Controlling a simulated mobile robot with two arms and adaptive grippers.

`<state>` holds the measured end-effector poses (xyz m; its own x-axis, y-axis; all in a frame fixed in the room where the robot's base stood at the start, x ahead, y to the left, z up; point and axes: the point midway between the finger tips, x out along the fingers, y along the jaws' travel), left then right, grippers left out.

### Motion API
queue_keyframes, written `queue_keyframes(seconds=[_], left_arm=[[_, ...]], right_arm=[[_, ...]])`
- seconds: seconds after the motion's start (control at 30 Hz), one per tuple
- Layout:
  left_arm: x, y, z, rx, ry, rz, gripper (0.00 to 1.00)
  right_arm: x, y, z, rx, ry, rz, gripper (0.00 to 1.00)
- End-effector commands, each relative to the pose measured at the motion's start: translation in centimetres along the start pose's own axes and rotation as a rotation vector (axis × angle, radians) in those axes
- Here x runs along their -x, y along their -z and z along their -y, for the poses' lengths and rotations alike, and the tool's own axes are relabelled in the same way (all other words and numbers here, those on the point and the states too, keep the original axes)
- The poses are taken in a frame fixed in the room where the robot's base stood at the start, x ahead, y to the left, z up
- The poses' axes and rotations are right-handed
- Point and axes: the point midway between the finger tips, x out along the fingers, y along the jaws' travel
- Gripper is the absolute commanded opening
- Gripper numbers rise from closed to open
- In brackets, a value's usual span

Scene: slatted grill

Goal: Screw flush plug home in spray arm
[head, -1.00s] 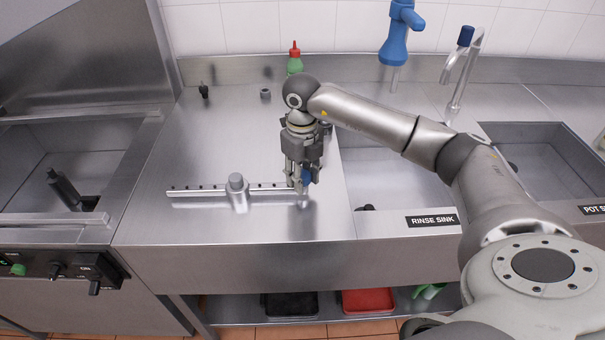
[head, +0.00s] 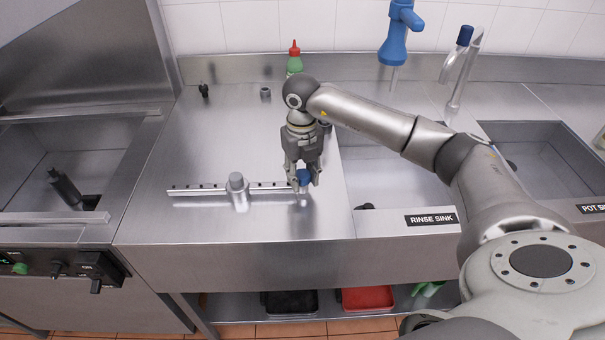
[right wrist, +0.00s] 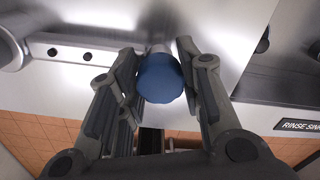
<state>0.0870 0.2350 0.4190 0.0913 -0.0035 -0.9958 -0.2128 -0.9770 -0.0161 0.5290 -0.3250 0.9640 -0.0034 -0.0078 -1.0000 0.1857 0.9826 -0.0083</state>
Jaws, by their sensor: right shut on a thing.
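The spray arm (head: 200,192) is a thin metal bar with several small dark holes, lying on the steel counter around a grey upright hub (head: 238,190). The blue flush plug (head: 304,177) is at the bar's right end. My right gripper (head: 304,184) points down with its fingers on either side of the plug, shut on it. In the right wrist view, the plug (right wrist: 160,80) sits between the fingers, with a pale metal end beyond it. How deep its thread sits is hidden. My left gripper is not in view.
The rinse sink (head: 385,180) lies right of the counter (head: 200,235). A green bottle with a red cap (head: 295,60), a small grey fitting (head: 265,93) and a small black item (head: 204,91) stand at the back. The counter left of the hub is mostly clear.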

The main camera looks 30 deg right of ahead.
Motion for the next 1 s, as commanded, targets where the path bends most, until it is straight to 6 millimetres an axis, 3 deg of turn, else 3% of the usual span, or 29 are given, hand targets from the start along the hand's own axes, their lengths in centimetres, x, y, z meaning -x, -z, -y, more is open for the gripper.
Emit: queue_keyframes(seconds=[0.33, 0.57, 0.83, 1.0], left_arm=[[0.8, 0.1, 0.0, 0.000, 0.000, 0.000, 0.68], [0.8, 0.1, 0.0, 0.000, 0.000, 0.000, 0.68], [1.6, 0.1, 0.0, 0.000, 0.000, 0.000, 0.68], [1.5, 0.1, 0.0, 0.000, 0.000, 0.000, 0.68]], right_arm=[[0.1, 0.0, 0.0, -0.243, -0.002, -0.002, 0.09], [0.1, 0.0, 0.0, -0.287, -0.002, -0.002, 0.09], [0.2, 0.0, 0.0, -0.493, -0.003, -0.003, 0.09], [0.1, -0.1, 0.0, -0.532, -0.003, -0.003, 0.09]])
